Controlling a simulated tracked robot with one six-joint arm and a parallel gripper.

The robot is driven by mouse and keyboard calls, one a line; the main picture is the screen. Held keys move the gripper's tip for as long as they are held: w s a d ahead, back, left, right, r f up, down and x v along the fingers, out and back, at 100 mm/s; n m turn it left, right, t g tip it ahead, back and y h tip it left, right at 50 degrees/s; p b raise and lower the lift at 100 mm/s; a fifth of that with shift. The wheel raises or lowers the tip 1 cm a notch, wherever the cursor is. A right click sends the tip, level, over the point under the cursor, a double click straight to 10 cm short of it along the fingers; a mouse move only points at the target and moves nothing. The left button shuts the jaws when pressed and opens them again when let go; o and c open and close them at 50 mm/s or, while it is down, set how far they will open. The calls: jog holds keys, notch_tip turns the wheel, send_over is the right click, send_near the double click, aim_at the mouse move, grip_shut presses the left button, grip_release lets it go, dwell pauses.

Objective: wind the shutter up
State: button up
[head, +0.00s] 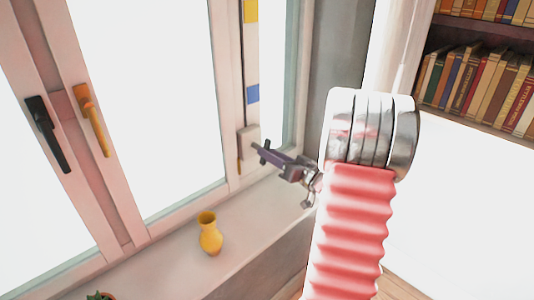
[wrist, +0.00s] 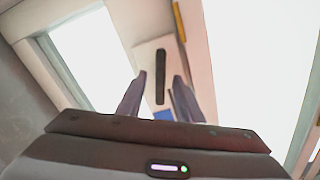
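A pale winder plate (head: 249,136) sits on the window post at the foot of a dark vertical strap or rod (head: 244,65). In the wrist view, the pale plate (wrist: 147,58) carries a dark upright bar (wrist: 160,77). My gripper (head: 261,151) is close in front of the plate. In the wrist view my gripper (wrist: 159,80) is open, with one finger on each side of the bar and gaps to both. I cannot tell whether the fingertips reach as deep as the bar. The panes look plain white, and no shutter can be made out.
Blue (head: 252,94) and yellow (head: 250,10) patches mark the post above the plate. A yellow vase (head: 209,234) stands on the sill (head: 180,262), left of my gripper. Black (head: 47,133) and orange (head: 92,119) window handles are further left. A bookshelf (head: 478,85) is at right.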

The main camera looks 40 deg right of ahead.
jog(key=s, duration=1.1)
jog(key=shift+s, duration=0.25)
jog(key=shift+d+f, duration=0.1)
jog(key=shift+f, duration=0.05)
jog(key=m, duration=3.4)
jog(key=shift+f+m, duration=0.2)
jog(key=shift+m, duration=0.1)
jog(key=shift+w, duration=0.1)
